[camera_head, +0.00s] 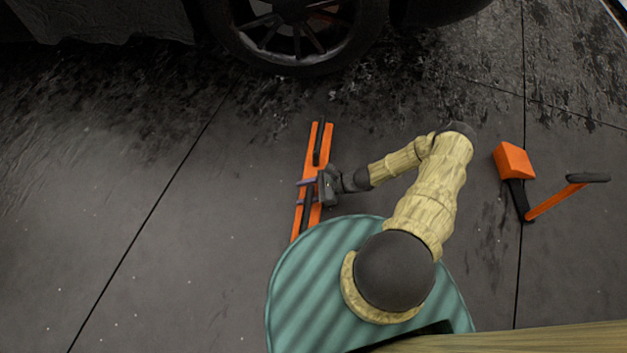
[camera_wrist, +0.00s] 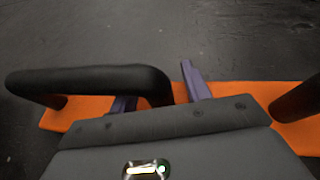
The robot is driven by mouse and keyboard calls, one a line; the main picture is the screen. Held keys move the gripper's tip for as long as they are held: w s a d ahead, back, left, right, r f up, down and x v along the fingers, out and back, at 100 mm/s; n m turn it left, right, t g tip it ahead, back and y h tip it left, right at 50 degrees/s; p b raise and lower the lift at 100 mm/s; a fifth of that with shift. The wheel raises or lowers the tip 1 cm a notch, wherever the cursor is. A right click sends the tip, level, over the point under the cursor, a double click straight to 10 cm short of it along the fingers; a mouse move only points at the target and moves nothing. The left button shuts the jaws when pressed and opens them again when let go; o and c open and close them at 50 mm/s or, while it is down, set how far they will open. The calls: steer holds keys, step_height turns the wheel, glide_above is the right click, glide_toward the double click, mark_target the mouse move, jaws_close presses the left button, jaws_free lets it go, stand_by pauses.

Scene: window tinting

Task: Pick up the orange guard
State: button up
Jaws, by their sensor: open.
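The orange guard (camera_head: 327,142) is a long, narrow orange plate with two black handles, lying on the dark floor in the head view. It also spans the wrist view (camera_wrist: 240,93), with a curved black handle (camera_wrist: 90,78) at left and part of another at right. My gripper (camera_head: 306,190) is over the middle of the guard, its two purple fingers pointing left across it. In the wrist view my gripper (camera_wrist: 160,92) is open, with the near end of the left handle appearing between the fingers. The handle partly hides the left finger. I cannot tell whether they touch.
An orange block (camera_head: 514,160) with a black part below it lies on the floor at right. An orange bar with a black grip (camera_head: 588,178) is beside it. A car wheel (camera_head: 290,30) stands at the top. The floor left of the guard is clear.

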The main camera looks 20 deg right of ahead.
stand_by(0.4)
jaws_close()
steer(key=shift+r, duration=0.1)
steer(key=shift+r, duration=0.15)
step_height(320, 180, up, 10)
steer(key=p, duration=0.6)
steer(key=shift+p, duration=0.4)
